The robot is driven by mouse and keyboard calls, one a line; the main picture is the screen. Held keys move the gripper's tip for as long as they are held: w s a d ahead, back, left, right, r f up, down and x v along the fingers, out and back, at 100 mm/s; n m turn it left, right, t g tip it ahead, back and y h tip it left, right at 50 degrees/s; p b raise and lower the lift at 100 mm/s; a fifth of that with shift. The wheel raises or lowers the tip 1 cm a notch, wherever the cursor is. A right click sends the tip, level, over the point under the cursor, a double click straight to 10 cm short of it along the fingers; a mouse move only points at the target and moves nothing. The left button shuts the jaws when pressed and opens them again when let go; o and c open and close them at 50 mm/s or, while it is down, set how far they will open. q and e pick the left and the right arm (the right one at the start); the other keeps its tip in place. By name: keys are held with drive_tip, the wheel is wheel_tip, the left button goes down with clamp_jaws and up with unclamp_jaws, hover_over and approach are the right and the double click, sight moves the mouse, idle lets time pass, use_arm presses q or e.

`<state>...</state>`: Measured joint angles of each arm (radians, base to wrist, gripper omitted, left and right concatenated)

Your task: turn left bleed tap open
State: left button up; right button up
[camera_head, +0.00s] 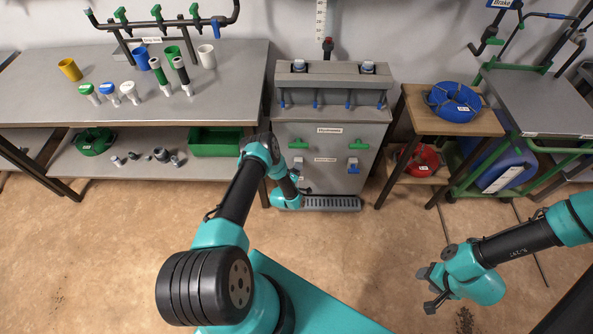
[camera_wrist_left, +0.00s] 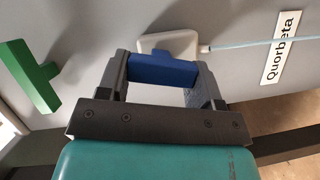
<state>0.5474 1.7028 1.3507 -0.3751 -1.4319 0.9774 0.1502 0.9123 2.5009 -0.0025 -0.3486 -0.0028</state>
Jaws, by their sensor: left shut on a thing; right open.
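The left bleed tap's blue handle (camera_wrist_left: 160,68) sits between the fingers of my left gripper (camera_wrist_left: 165,80) in the left wrist view. The fingers are shut on it, one at each end of the blue bar. Its pale square base (camera_wrist_left: 170,44) shows just behind. In the head view my left gripper (camera_head: 302,188) is at the lower left of the grey cabinet front (camera_head: 328,185), and my arm hides the blue handle. My right gripper (camera_head: 432,288) is open and empty above the floor at the right.
A green tap handle (camera_wrist_left: 28,75) is left of my gripper in the wrist view; a label (camera_wrist_left: 282,48) is at the right. In the head view another blue tap (camera_head: 353,169) is right on the cabinet. A drain grate (camera_head: 330,203) lies below. The floor between my arms is clear.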

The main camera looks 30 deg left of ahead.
use_arm(q)
drive_tip(key=n, duration=0.1)
drive_tip(key=n+t, duration=0.1)
drive_tip(key=n, duration=0.1)
drive_tip(key=shift+f+n, duration=0.2)
drive_tip(key=shift+n, duration=0.1)
drive_tip(key=shift+t, duration=0.3)
drive_tip(key=o, duration=0.9)
drive_tip(key=s, duration=0.5)
drive_tip(key=s+d, duration=0.1)
drive_tip(key=s, duration=0.5)
drive_tip(key=s+d, duration=0.1)
drive_tip(key=s, duration=0.5)
drive_tip(key=shift+s+d+f, duration=0.15)
drive_tip(key=shift+f, duration=0.05)
